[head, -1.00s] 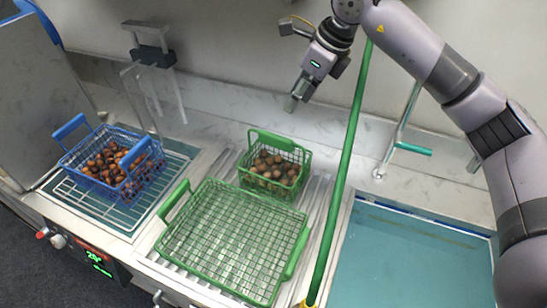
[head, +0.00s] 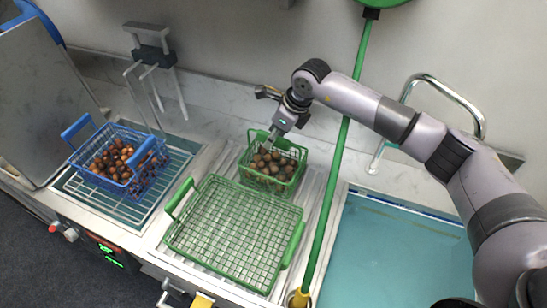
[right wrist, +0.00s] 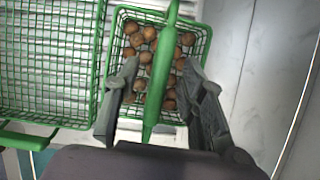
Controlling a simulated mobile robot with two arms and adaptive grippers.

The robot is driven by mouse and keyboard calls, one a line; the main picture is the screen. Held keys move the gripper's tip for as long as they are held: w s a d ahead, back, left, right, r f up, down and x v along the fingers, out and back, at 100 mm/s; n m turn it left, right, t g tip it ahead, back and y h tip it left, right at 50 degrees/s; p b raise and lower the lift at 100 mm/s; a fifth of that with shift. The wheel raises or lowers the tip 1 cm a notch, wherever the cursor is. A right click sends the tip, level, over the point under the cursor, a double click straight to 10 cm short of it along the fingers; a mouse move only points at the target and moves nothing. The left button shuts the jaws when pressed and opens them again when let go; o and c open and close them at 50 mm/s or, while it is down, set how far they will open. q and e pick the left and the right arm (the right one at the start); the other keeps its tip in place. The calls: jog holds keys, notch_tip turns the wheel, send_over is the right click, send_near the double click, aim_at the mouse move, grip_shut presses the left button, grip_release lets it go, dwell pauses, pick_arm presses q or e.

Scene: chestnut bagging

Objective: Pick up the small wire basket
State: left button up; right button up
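The small green wire basket (head: 268,181) holds several brown chestnuts and stands on the ribbed metal drainboard, behind the large green basket. My right gripper (head: 272,140) is low over it, at its raised green handle (head: 256,138). In the right wrist view, the two dark fingers (right wrist: 160,95) are apart, one on each side of the handle (right wrist: 163,60), with gaps to it. The basket's rim and chestnuts (right wrist: 150,45) show beneath and beyond the fingers. My left gripper is not in view.
The empty large green wire basket (head: 235,225) stands just in front. A blue wire basket (head: 118,160) of chestnuts is at left on a fryer rack. A green vertical hose (head: 335,180) and a water-filled sink (head: 390,260) are at right. A marble wall lies behind.

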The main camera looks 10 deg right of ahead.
jog(key=shift+w+a+f, duration=0.1)
jog(key=shift+f, duration=0.2)
jog(key=shift+c, duration=0.3)
grip_shut()
jog(key=shift+r, duration=0.1)
dwell(0.4)
